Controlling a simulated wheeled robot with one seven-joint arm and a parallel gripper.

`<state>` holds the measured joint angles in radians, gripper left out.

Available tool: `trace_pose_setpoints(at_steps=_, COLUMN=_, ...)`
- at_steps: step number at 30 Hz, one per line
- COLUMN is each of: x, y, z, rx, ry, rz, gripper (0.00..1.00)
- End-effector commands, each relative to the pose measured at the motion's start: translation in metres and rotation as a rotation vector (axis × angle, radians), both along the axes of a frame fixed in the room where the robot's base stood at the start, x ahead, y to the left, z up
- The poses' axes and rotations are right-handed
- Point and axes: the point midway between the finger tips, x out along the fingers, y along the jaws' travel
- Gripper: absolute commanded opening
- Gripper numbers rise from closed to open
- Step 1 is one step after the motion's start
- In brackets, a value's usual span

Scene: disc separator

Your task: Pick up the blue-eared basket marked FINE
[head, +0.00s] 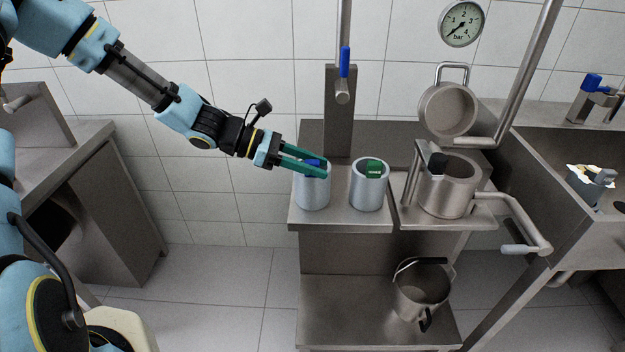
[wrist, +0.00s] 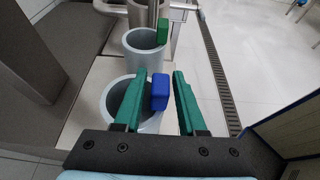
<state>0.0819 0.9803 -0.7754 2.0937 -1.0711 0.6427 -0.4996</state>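The blue ear (head: 311,162) stands at the rim of the left light-grey cylindrical container (head: 312,194) on the steel shelf. In the wrist view the blue ear (wrist: 160,91) lies between the two green fingers, with gaps on both sides. The round container (wrist: 117,101) is below, partly covered by the left finger. I cannot read any FINE mark, and the basket's body is mostly hidden inside the container. My gripper (head: 322,168) reaches in from the left over this container. It also shows in the wrist view (wrist: 158,78), open and empty.
A matching container (head: 367,194) with a green ear (head: 374,168) stands just to the right. Further right are a steel pot (head: 448,188) with a raised lid (head: 448,108) and pipes. A post with a blue-handled tap (head: 344,75) rises behind. A bucket (head: 421,291) sits below.

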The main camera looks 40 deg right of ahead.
Motion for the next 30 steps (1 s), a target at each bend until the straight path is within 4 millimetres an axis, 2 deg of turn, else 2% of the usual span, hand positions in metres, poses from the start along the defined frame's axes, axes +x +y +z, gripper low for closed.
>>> trace_pose_setpoints(at_steps=6, x=-0.015, y=-0.017, z=-0.01, rx=0.001, ry=0.001, rz=-0.001, gripper=0.4)
trace_pose_setpoints(at_steps=14, x=-0.016, y=-0.019, z=-0.012, rx=0.0, ry=-0.002, rz=-0.001, gripper=0.4)
trace_pose_setpoints(at_steps=25, x=-0.016, y=-0.019, z=-0.011, rx=0.0, ry=-0.001, rz=0.0, gripper=0.0)
trace_pose_setpoints(at_steps=30, x=-0.016, y=-0.019, z=-0.011, rx=0.0, ry=-0.001, rz=0.0, gripper=0.0)
